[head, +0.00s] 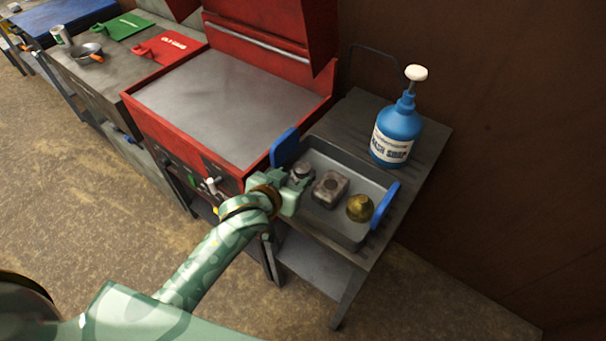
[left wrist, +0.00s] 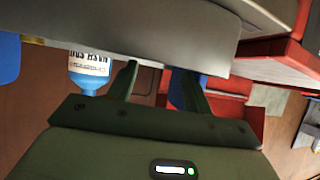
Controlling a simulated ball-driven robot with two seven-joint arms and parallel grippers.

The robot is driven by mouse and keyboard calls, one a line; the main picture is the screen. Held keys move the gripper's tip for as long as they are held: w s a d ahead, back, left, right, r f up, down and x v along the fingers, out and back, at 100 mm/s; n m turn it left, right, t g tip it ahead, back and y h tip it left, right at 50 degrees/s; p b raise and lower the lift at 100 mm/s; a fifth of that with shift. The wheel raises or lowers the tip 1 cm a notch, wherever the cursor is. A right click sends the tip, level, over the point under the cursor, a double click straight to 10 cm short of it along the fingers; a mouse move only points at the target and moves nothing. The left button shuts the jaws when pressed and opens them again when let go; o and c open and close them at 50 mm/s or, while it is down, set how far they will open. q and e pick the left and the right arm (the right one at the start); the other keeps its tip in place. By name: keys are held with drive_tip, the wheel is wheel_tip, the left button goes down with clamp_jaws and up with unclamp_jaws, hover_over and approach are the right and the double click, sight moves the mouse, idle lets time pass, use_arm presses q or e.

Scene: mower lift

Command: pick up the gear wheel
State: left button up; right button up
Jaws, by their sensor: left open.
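A grey metal tray (head: 345,157) with blue handles stands on the side table and holds three small parts. A round dark grey part (head: 301,172) lies at its left end, a blocky grey part (head: 330,187) in the middle, and a rounded brass part (head: 360,207) at the right. I cannot make out teeth, so which one is the gear wheel is unclear. My left gripper (head: 297,186) is open at the tray's left end, close beside the round grey part. In the left wrist view its two fingers (left wrist: 158,80) are apart, with a broad grey surface beyond them.
A blue pump bottle (head: 397,130) stands behind the tray; it also shows in the left wrist view (left wrist: 88,68). A red-framed bench (head: 215,100) is left of the table. Blue handles (head: 285,148) rise at the tray's ends. A wall closes off the right.

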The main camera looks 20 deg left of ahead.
sight(302, 167)
use_arm(q)
drive_tip(key=b+x, duration=0.2)
drive_tip(key=x, duration=0.3)
drive_tip(key=shift+w+a, duration=0.1)
drive_tip(key=shift+w, duration=0.15)
drive_tip(key=shift+r, duration=0.1)
drive_tip(key=c, duration=1)
